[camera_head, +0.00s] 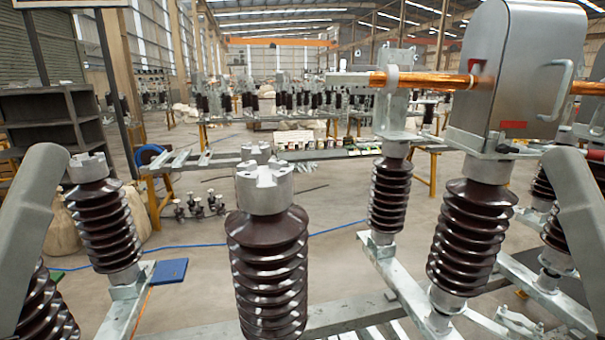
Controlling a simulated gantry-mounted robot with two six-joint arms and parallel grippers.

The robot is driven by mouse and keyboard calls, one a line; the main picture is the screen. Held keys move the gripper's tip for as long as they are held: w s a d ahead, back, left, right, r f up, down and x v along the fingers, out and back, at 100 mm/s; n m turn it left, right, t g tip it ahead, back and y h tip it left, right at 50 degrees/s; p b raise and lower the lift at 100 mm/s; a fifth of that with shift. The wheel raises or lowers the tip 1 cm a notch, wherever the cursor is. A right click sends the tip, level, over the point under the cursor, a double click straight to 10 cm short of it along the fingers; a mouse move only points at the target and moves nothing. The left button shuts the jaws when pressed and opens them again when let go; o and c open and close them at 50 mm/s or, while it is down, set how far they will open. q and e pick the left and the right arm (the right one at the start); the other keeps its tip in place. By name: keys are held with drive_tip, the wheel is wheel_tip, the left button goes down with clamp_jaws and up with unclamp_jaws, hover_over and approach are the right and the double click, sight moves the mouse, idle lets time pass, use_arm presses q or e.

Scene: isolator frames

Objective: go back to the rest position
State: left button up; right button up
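A grey link of my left arm stands at the left edge of the head view, and a matching link of my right arm stands at the right edge. Both run down out of the picture, so neither gripper shows. Between them stands a brown ribbed insulator (267,265) with a bare grey metal cap. Another brown insulator (104,225) with a notched cap stands upright beside my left arm link. I cannot tell whether either arm touches anything.
At right, two insulators (470,245) (390,195) carry a metal housing (515,75) and a copper rod (430,80). Galvanised beams (345,316) run below. A blue mat (168,271) lies on the floor. Grey shelves (52,135) stand at left.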

use_arm(q)
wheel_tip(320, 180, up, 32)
drive_tip(key=p, duration=2.8)
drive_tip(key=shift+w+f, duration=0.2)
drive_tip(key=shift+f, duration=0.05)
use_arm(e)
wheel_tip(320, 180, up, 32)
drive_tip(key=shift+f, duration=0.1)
